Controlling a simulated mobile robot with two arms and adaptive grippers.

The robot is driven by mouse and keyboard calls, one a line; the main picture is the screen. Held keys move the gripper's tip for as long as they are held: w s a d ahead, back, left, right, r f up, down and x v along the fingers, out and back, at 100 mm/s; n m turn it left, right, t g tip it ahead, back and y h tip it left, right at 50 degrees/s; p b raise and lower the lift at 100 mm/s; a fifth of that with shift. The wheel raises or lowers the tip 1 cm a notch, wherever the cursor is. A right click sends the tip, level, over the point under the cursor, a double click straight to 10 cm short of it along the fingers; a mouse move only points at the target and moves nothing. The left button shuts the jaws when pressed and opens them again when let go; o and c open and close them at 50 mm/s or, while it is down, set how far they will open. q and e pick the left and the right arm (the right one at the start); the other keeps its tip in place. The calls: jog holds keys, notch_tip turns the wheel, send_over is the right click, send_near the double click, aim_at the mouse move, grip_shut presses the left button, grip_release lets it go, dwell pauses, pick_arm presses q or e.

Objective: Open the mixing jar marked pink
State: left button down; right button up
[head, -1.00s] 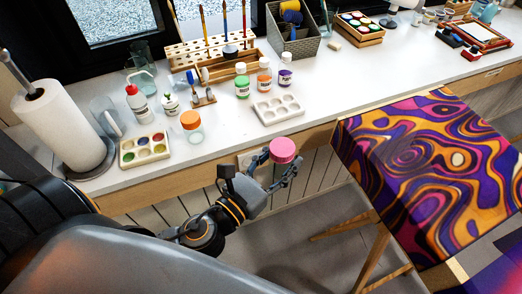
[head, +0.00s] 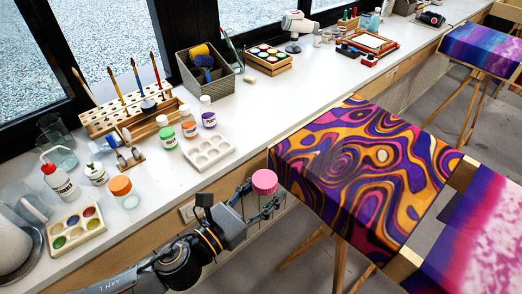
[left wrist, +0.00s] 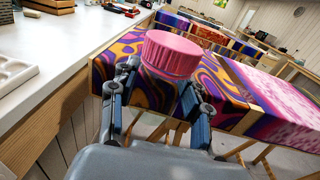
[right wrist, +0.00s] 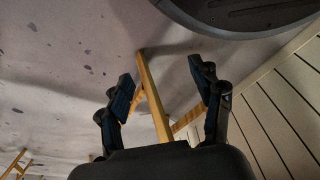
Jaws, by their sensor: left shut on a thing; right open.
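The jar with the pink lid (head: 265,181) is held in my left gripper (head: 258,202), out in front of the counter's front edge and beside the patterned silk. In the left wrist view the pink lid (left wrist: 171,53) stands up between the two fingers of the left gripper (left wrist: 157,92), with the lid on top. Most of the jar's body below the lid is hidden by the fingers. My right gripper (right wrist: 160,95) is open and empty in the right wrist view, with floor and a wooden leg beyond it. The right gripper does not show in the head view.
The white counter (head: 262,109) holds an orange-lidded jar (head: 121,187), green (head: 167,135) and purple (head: 208,118) labelled jars, a white palette (head: 208,153) and a paint tray (head: 76,229). A swirl-patterned silk (head: 350,170) on a wooden frame stands close right of the held jar.

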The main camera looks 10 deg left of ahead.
jog(key=w+a+r+m+t+y, duration=0.1)
jog(key=w+a+r, duration=0.1)
jog(key=w, duration=0.4)
jog(key=w+a+r+m, duration=0.1)
jog(key=w+a+r, duration=0.15)
jog(key=w, duration=0.35)
jog(key=w+a+r+m+t+y, duration=0.1)
jog(key=w+a+r+y, duration=0.3)
jog(key=w+a+r, duration=0.8)
notch_tip(320, 180, up, 54)
jog(key=r+m+g+h, duration=0.1)
jog(key=m+g+h, duration=0.4)
jog(key=m, duration=0.5)
send_over(263, 179)
jog(key=shift+w+a+f, duration=0.1)
jog(key=shift+w+f, duration=0.15)
jog(key=shift+w, duration=0.1)
jog(key=shift+s+r+m+t+h, duration=0.2)
jog(key=shift+s+m+t+h, duration=0.1)
jog(key=shift+s+m, duration=0.1)
jog(key=shift+w+f, duration=0.1)
jog(key=shift+f, duration=3.8)
